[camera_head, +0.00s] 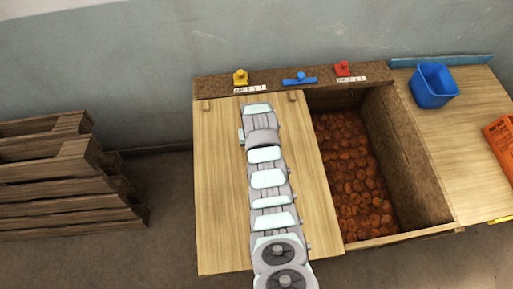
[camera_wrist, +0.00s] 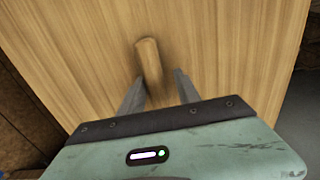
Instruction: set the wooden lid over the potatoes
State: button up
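The wooden lid (camera_head: 222,185) is a pale flat board lying over the left part of the bin. The potatoes (camera_head: 352,175) are reddish-brown and lie in the open compartment to the right of the lid. In the wrist view the lid's surface (camera_wrist: 235,50) fills most of the picture, with a short wooden handle (camera_wrist: 149,62) standing on it. My gripper (camera_wrist: 160,92) is open, its two fingers apart, with the handle between or just beyond their tips. I cannot tell whether they touch it. In the head view my arm hides the handle and gripper.
A back ledge (camera_head: 215,87) carries a yellow knob (camera_head: 240,77), a blue handle (camera_head: 299,79) and a red knob (camera_head: 343,69). A blue bin (camera_head: 433,88) and an orange crate (camera_head: 501,140) stand on the right-hand board. Stacked pallets (camera_head: 60,185) stand at the left.

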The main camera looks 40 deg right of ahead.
jog(key=shift+o, duration=0.4)
jog(key=shift+d+r, duration=0.1)
jog(key=shift+r, duration=0.55)
notch_tip(320, 180, up, 10)
jog(key=p, duration=0.1)
jog(key=shift+f, duration=0.15)
